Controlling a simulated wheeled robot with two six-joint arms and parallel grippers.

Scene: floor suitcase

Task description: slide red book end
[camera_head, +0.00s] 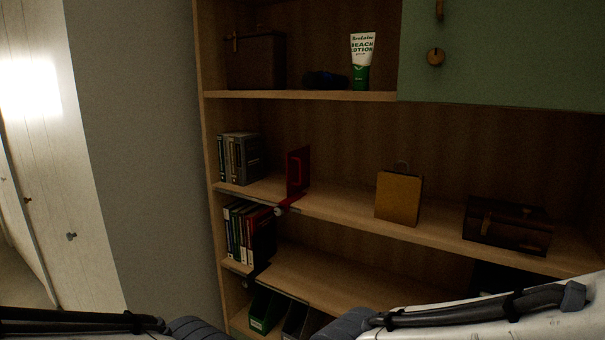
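The red book end (297,172) stands upright on the middle shelf (342,205), with its flat red foot reaching to the shelf's front edge. A row of grey and dark books (240,158) stands to its left on the same shelf, with a gap between them and the book end. My two arms cross the bottom of the view, one from the left and one from the right. Neither gripper's fingers can be made out, so I cannot see whether they are open or shut. Both arms appear well below and apart from the book end.
A tan bag (398,197) and a dark brown case (508,225) stand on the middle shelf to the right. A lotion tube (361,62) is on the upper shelf. More books (247,234) stand below. A green cabinet door (505,55) covers the upper right.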

